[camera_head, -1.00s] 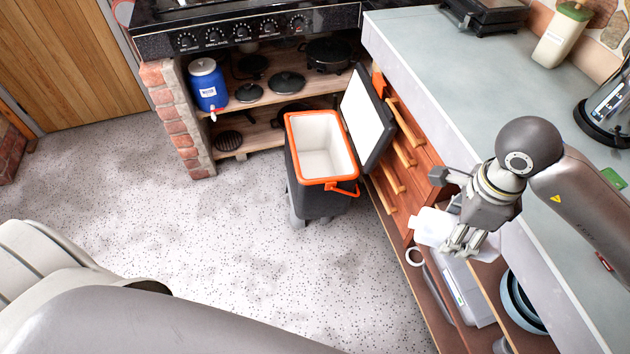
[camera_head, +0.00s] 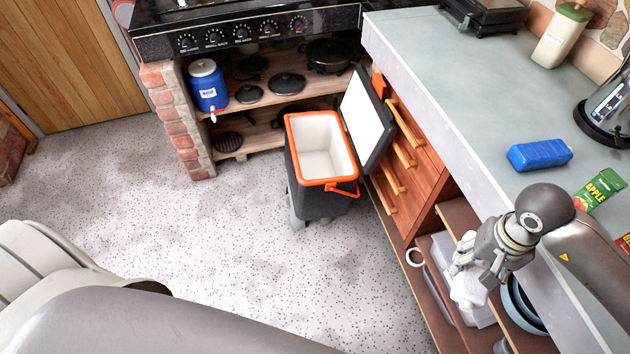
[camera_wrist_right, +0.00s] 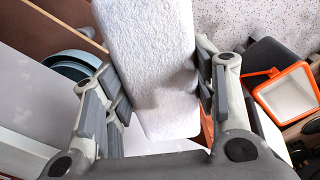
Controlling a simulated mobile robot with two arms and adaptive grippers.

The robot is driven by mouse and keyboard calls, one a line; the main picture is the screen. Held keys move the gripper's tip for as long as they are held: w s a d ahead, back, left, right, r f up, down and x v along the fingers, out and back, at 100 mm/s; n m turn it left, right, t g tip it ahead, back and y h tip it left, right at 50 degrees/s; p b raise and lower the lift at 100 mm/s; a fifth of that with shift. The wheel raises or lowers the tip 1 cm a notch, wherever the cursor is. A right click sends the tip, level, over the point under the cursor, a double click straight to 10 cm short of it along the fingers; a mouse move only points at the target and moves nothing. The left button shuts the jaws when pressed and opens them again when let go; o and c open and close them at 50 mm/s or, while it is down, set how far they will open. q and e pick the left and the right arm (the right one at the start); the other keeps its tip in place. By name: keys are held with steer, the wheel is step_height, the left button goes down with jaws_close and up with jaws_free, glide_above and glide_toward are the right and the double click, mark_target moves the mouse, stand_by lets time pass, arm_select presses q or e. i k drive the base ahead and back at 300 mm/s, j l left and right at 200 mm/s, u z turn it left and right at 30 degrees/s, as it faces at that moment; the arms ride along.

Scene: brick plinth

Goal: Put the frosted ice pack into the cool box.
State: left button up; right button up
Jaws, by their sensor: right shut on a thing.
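The frosted ice pack is a white, rough-coated block in the right wrist view (camera_wrist_right: 150,65), between the fingers of my right gripper (camera_wrist_right: 160,95). In the head view my right gripper (camera_head: 468,268) is shut on the white pack (camera_head: 468,291), beside the counter's front and above the open lower shelves. The cool box (camera_head: 318,204) stands on the floor left of the drawers, with an orange rim, a white, empty-looking inside and its lid open to the right. Its orange rim also shows in the right wrist view (camera_wrist_right: 263,110). My left gripper is out of view.
A blue pack (camera_head: 539,154) and a green apple carton (camera_head: 600,190) lie on the counter (camera_head: 450,85). Wooden drawers (camera_head: 408,150) stand behind the open lid (camera_head: 367,118). A blue water drum (camera_head: 208,86) is on the shelf at the back. The speckled floor is clear.

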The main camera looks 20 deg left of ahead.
mark_target(312, 165)
steer(key=i+j, duration=0.2)
steer(key=j, duration=0.15)
steer(key=i+j, duration=0.2)
steer(key=j, duration=0.2)
steer(key=i+j, duration=0.15)
steer(key=j, duration=0.2)
steer(key=i+j, duration=0.2)
steer(key=j, duration=0.15)
steer(key=i+j, duration=0.2)
steer(key=j, duration=0.2)
steer(key=i+j, duration=0.2)
steer(key=j, duration=0.15)
steer(key=i+j, duration=0.2)
steer(key=j, duration=0.15)
steer(key=i+j, duration=0.15)
steer(key=j, duration=0.25)
steer(key=i+l+z, duration=0.05)
